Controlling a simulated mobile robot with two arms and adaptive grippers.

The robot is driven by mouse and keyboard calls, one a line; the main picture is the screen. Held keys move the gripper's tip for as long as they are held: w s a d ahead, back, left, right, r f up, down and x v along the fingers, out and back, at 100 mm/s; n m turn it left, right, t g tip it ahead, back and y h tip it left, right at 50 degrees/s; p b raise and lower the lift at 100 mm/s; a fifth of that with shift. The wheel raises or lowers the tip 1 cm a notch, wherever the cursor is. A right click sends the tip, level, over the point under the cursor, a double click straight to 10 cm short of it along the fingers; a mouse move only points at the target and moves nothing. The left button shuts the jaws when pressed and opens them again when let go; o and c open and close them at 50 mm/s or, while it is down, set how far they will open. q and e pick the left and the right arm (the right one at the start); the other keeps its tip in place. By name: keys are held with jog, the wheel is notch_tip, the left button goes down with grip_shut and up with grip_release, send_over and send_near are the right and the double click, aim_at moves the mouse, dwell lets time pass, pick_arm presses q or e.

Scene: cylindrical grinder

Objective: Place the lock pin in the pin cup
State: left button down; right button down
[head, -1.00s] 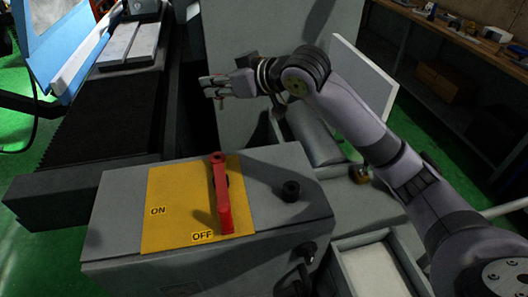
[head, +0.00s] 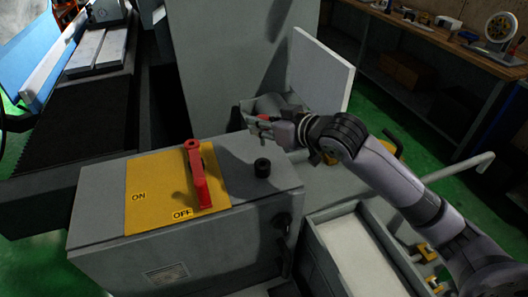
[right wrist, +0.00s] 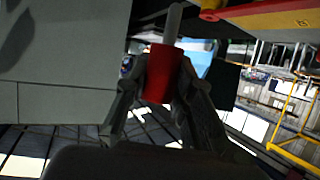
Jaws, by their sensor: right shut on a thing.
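My right gripper (head: 258,126) is shut on the lock pin. In the right wrist view, the lock pin (right wrist: 160,73) shows as a red grip between the two fingers with a grey shank pointing up in the picture. In the head view only a small bit of red shows at the fingers. My left gripper is not in view.
The grey switch box (head: 235,222) carries a yellow ON/OFF plate (head: 140,180) with a red lever (head: 198,178), left of the cup. A pale upright panel (head: 320,72) stands behind my right arm. A workbench (head: 425,35) with items is at the back right.

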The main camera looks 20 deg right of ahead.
aim_at(264, 140)
notch_tip(264, 140, down, 5)
jog(key=shift+f, duration=0.1)
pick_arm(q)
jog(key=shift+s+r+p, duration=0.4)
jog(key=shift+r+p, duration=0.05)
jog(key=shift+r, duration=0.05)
pick_arm(e)
jog(key=shift+f, duration=2.05)
jog(key=shift+f, duration=0.1)
jog(key=c, duration=1.4)
grip_release()
jog(key=shift+o, duration=0.2)
jog(key=shift+s, duration=0.2)
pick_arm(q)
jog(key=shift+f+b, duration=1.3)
pick_arm(e)
jog(key=v, duration=1.1)
jog(key=shift+s+r, duration=0.25)
jog(key=shift+s, duration=0.05)
jog(key=shift+d, duration=0.15)
